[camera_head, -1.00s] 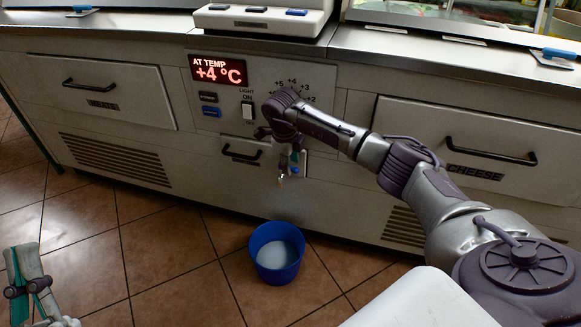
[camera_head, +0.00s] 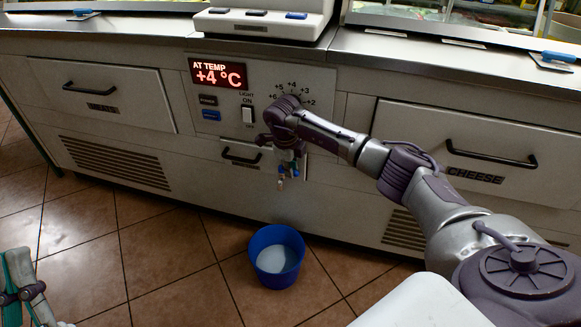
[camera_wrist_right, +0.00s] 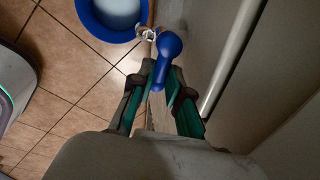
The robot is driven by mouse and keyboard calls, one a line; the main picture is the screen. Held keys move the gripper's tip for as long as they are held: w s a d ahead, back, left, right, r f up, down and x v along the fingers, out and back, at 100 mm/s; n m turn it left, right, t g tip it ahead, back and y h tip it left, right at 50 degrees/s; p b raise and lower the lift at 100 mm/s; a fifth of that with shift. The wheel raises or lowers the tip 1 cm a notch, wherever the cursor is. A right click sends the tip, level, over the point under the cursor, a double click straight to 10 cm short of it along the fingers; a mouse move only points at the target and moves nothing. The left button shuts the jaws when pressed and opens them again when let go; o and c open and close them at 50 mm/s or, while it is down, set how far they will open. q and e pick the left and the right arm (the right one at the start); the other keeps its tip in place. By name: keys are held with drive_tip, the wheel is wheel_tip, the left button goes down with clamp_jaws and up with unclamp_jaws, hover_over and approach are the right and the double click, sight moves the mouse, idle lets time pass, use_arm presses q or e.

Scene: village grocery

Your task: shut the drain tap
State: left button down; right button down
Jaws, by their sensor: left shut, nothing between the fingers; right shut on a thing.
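The drain tap (camera_head: 281,183) hangs low on the front of the counter, with a small metal spout. In the right wrist view its blue handle (camera_wrist_right: 168,48) stands beside the metal spout (camera_wrist_right: 148,34). My right gripper (camera_head: 289,163) is at the tap. In the wrist view its fingers (camera_wrist_right: 160,82) are closed around the lower end of the blue handle. The handle's exact turn is hard to tell. My left gripper (camera_head: 22,292) is shut and empty, low at the left edge of the head view, far from the tap.
A blue bucket (camera_head: 273,284) with pale liquid stands on the tiled floor below the tap. The control panel (camera_head: 262,75) reads +4 °C. A black drawer handle (camera_head: 240,157) is left of the tap. The floor (camera_head: 160,265) left of the bucket is clear.

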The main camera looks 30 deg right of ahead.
drive_tip(key=shift+w+d+n+p, duration=0.1)
drive_tip(key=shift+d+n+p, duration=0.05)
drive_tip(key=shift+n, duration=0.45)
drive_tip(key=shift+w+d+n+p, duration=0.1)
drive_tip(key=shift+n+p, duration=0.05)
drive_tip(key=shift+n, duration=0.45)
use_arm(q)
drive_tip(key=w+f+g, duration=0.1)
drive_tip(key=w+f+g+y, duration=0.1)
drive_tip(key=shift+w+d+f, duration=0.1)
drive_tip(key=shift+w+f, duration=0.05)
drive_tip(key=shift+f, duration=0.25)
use_arm(e)
drive_tip(key=c, duration=1.1)
unclamp_jaws()
drive_tip(key=shift+c, duration=0.2)
